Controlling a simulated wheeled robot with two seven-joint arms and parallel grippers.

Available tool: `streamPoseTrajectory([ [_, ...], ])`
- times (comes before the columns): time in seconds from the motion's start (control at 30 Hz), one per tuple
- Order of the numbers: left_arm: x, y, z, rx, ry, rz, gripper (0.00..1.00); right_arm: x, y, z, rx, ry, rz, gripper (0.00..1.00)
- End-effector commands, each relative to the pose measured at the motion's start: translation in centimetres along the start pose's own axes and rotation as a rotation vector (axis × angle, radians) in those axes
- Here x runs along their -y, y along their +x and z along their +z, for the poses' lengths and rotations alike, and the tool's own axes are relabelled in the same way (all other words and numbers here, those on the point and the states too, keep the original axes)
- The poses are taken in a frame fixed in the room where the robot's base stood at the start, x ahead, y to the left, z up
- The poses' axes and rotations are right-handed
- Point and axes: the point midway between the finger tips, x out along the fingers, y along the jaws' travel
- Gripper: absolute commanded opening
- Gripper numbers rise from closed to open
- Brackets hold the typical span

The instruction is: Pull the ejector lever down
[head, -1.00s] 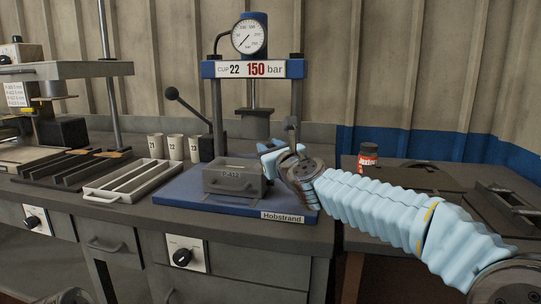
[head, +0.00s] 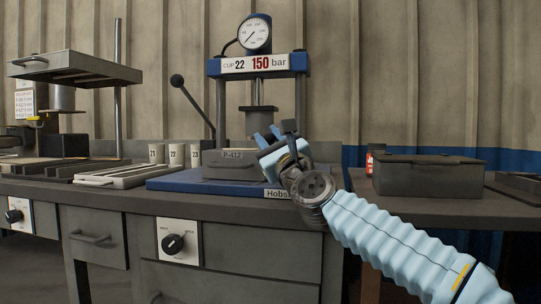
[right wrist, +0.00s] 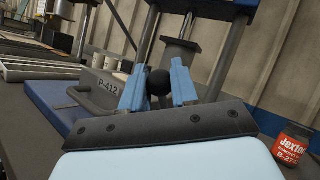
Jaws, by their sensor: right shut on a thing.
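My right gripper (head: 269,138) is at the right front of the press, beside the grey P-412 block (head: 232,167). In the right wrist view, its two blue fingers (right wrist: 159,88) are closed around a black ball knob (right wrist: 159,82), seemingly the ejector lever's end. The lever's rod is hidden behind the gripper. Another lever with a black ball (head: 177,81) rises at the left of the press, untouched. My left gripper is out of view.
White cups (head: 176,154) and a light slotted tray (head: 120,174) stand left of the press. A dark lidded box (head: 428,176) is on the right table. A red-labelled jar (right wrist: 292,150) stands right of my gripper. The press base (head: 180,184) is blue.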

Motion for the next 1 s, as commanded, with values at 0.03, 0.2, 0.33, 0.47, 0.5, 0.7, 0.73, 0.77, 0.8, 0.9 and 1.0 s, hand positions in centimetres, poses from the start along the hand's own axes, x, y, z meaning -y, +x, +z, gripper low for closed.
streamPoseTrajectory([
  [0.03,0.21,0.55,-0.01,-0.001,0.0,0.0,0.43,-0.17,-0.24,-0.38,0.009,-0.007,-0.003,0.0],
  [0.2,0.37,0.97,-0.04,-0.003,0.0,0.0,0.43,-0.33,-0.43,-0.21,0.037,-0.027,-0.007,0.0],
  [0.33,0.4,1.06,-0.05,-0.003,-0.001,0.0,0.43,-0.34,-0.49,-0.1,0.047,-0.032,-0.009,0.0],
  [0.47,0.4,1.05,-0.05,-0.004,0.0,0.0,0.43,-0.33,-0.48,-0.05,0.049,-0.034,-0.01,0.0],
  [0.5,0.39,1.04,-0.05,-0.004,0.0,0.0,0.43,-0.32,-0.48,-0.04,0.049,-0.034,-0.01,0.0],
  [0.7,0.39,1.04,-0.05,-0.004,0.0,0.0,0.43,-0.32,-0.48,-0.04,0.048,-0.034,-0.01,0.3],
  [0.73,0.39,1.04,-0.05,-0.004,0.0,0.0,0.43,-0.32,-0.48,-0.04,0.048,-0.033,-0.01,0.35],
  [0.77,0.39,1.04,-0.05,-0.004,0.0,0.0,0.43,-0.32,-0.48,-0.04,0.048,-0.033,-0.009,0.39],
  [0.8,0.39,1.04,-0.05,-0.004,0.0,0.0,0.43,-0.33,-0.48,-0.04,0.048,-0.033,-0.009,0.46],
  [0.9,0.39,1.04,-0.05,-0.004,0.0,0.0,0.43,-0.34,-0.48,-0.05,0.048,-0.033,-0.009,0.52],
  [1.0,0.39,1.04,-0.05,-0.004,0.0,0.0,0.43,-0.35,-0.48,-0.06,0.048,-0.033,-0.009,0.52],
])
